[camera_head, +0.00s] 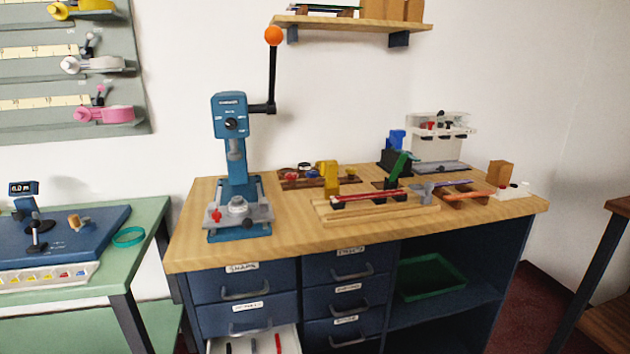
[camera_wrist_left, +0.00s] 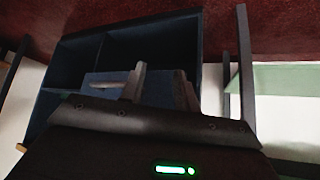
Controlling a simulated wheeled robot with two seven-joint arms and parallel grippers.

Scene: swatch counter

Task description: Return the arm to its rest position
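My left gripper (camera_wrist_left: 161,82) shows in the left wrist view, with its two dark fingers apart and nothing between them. Behind the fingers is a dark blue surface, seemingly part of the cabinet (camera_wrist_left: 140,45). Neither of my grippers shows in the head view, and no part of my arms is seen there. My right gripper is in no view.
A wooden-topped counter (camera_head: 300,231) carries a blue press (camera_head: 238,190) with an orange-knobbed lever. A lower drawer (camera_head: 255,345) stands open with swatch-like strips inside. A green table (camera_head: 150,215) stands at left. Red floor (camera_head: 560,310) shows at right.

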